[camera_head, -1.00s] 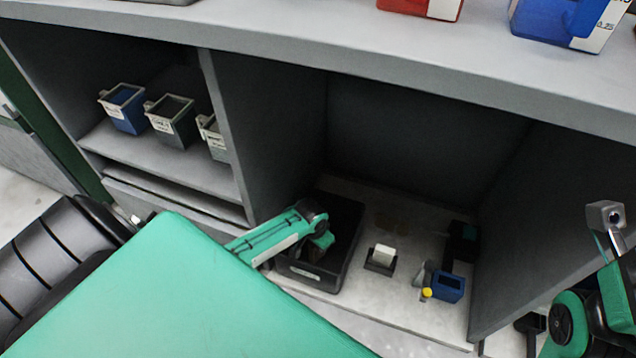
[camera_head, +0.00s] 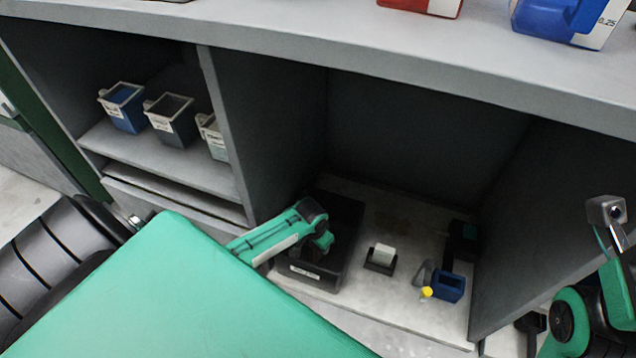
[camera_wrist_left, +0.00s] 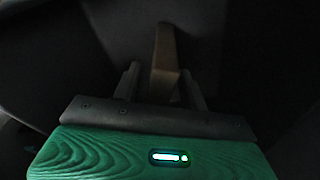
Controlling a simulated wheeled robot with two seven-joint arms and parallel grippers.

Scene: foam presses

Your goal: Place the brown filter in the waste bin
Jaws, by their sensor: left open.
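The waste bin (camera_head: 322,280) appears to be the black open box on the pale floor of the right-hand compartment, with a light label on its front. My left arm reaches in over it, and the left gripper (camera_head: 324,241) is above or just inside its opening. In the left wrist view, the brown filter (camera_wrist_left: 165,62) shows beyond and between the fingers of my open left gripper (camera_wrist_left: 161,80). The surroundings there are dark, so contact with the fingers or bin is unclear. The filter is hidden in the head view.
Right of the bin are a small black holder with a white block (camera_head: 382,255) and a blue box (camera_head: 448,287) beside a yellow-tipped item (camera_head: 427,292). Compartment walls and a grey top (camera_head: 300,45) enclose the space. Several small bins (camera_head: 172,120) stand on the left shelf.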

